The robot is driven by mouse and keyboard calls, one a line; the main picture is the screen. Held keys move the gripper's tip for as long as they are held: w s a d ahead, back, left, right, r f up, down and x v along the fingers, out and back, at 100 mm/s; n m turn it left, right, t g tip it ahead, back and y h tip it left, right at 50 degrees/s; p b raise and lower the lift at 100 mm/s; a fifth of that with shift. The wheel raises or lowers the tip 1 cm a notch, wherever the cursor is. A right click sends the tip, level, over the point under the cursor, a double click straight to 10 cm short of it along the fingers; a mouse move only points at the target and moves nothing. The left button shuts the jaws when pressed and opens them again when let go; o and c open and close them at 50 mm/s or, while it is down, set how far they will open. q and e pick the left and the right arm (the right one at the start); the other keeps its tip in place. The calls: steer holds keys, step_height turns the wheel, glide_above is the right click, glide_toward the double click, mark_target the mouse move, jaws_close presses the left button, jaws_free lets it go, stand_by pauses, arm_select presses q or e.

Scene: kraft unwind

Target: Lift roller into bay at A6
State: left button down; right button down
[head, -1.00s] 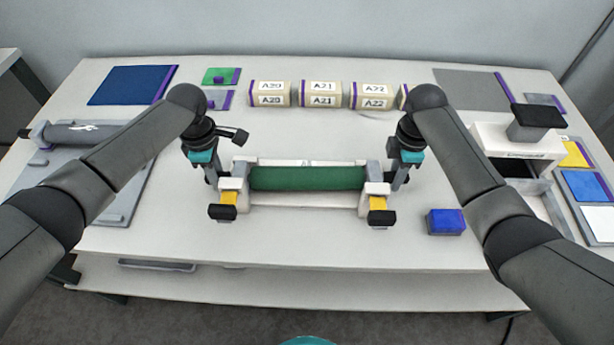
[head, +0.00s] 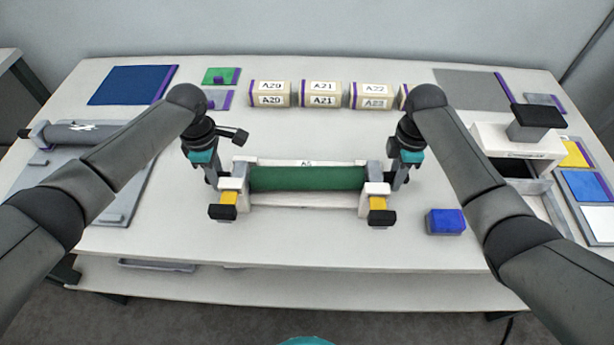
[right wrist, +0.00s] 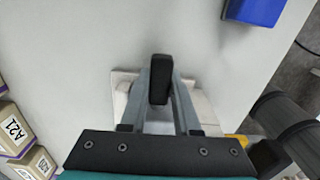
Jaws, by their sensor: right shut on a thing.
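A green roller (head: 307,179) lies level across a white stand (head: 300,206) at the middle of the table. The stand's rear plate has a small label (head: 306,163) that reads A5 or A6. My right gripper (head: 396,182) is at the roller's right end. In the right wrist view its two grey fingers are shut around a black end piece (right wrist: 159,80). My left gripper (head: 214,180) is at the roller's left end; its fingertips are hidden by the stand. I cannot tell if the roller's ends touch the stand.
A blue block (head: 445,222) sits right of the stand. Boxes marked A20 (head: 269,94), A21 (head: 320,94) and A22 (head: 369,95) stand behind. A grey roller (head: 85,133) lies on a left-hand tray. A white housing (head: 515,146) stands at right. The front table strip is clear.

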arm_select(q)
steer(key=shift+w+r, duration=0.1)
steer(key=shift+r, duration=0.1)
arm_select(e)
steer(key=shift+w+r, duration=0.1)
steer(key=shift+r, duration=0.15)
